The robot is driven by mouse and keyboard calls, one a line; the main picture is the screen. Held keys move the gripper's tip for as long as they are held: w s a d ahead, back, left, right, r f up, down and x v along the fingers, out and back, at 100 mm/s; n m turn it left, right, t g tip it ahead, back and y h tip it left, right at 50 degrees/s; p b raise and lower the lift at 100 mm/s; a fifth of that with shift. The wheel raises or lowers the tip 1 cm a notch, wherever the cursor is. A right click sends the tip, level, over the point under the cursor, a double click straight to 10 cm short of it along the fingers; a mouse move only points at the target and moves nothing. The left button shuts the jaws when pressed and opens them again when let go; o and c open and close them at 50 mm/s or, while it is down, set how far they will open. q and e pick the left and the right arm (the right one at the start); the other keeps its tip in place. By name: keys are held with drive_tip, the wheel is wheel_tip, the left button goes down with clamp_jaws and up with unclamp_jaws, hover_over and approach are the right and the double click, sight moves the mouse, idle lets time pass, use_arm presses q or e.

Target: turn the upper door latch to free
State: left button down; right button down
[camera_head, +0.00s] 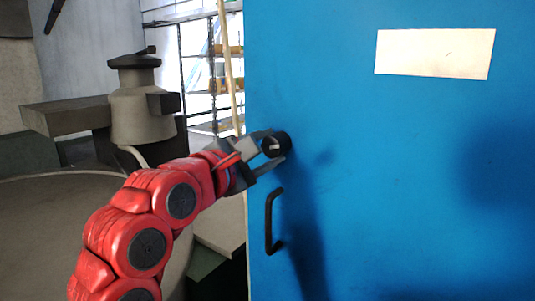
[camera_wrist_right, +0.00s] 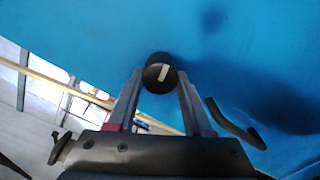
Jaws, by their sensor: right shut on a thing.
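The upper door latch (camera_head: 277,143) is a round black knob near the left edge of the blue door (camera_head: 400,160). A pale pointer mark shows on its face. My right gripper (camera_head: 272,148) reaches it from the lower left and is shut on the knob, one finger on each side. In the right wrist view the knob (camera_wrist_right: 160,80) sits between the two fingertips of the right gripper (camera_wrist_right: 160,76), and its pale mark is slanted, its top leaning right. The fingers partly hide the knob's sides. My left gripper is not in view.
A black bar handle (camera_head: 270,222) is on the door just below the latch, close to the gripper. A white label (camera_head: 434,53) is at the upper right. A grey machine (camera_head: 143,110) and shelving (camera_head: 208,60) stand left of the door.

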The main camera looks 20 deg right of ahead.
drive_tip(key=shift+m, duration=1.5)
drive_tip(key=shift+c, duration=1.5)
unclamp_jaws()
drive_tip(key=shift+s+a+b, duration=0.2)
drive_tip(key=shift+a+b, duration=0.25)
drive_tip(key=shift+b, duration=0.05)
drive_tip(key=b+v, duration=0.4)
drive_tip(key=v, duration=1.2)
drive_tip(key=shift+s, duration=0.2)
